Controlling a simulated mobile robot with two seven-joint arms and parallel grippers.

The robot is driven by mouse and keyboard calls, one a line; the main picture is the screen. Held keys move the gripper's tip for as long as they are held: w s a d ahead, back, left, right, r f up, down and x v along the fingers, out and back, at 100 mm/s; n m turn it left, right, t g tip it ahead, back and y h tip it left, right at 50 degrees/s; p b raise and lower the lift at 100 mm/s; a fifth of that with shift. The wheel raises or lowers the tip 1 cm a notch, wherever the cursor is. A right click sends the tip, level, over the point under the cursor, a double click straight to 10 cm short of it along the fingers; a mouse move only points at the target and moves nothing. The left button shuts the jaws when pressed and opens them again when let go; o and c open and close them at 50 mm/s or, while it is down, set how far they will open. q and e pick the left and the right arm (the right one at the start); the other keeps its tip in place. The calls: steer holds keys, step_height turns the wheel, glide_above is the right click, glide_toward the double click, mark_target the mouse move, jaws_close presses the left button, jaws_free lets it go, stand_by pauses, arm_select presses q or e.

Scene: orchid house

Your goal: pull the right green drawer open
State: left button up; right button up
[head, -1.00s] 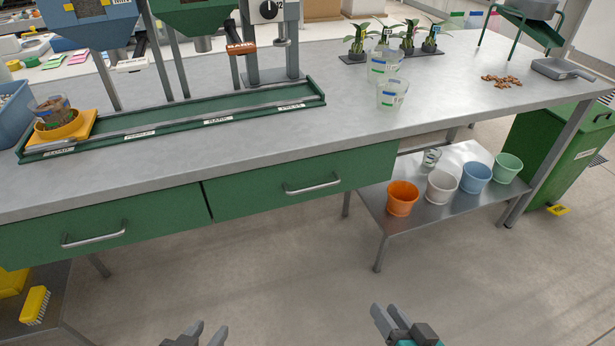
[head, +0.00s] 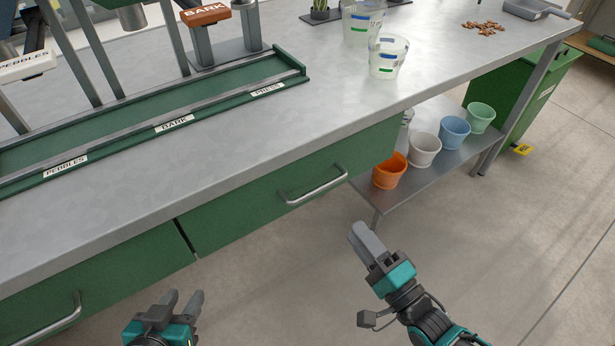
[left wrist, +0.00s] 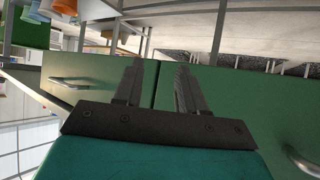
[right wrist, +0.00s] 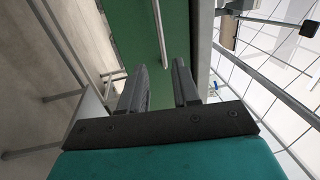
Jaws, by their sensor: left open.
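The right green drawer (head: 250,208) is shut under the bench top, its front in line with the left drawer. Its silver bar handle (head: 317,187) runs along the front; the handle also shows in the right wrist view (right wrist: 159,25) and the left wrist view (left wrist: 70,82). My right gripper (head: 366,243) is below and right of the handle in the head view, apart from it. Its fingers are spread and empty in the right wrist view (right wrist: 160,78), with the handle ahead of the gap. My left gripper (head: 183,302) is open and empty, low in front of the drawers.
The left green drawer (head: 100,270) is shut beside it. A low shelf (head: 374,205) with several coloured pots, such as an orange pot (head: 389,172), stands right of the drawer. Clear measuring cups (head: 387,58) stand on the bench top (head: 300,110). The floor in front is clear.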

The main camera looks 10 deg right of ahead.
mark_target(323, 185)
steer(key=b+x, duration=0.1)
steer(key=x, duration=1.2)
steer(key=shift+w+r, duration=0.1)
steer(key=shift+r, duration=0.05)
jaws_close()
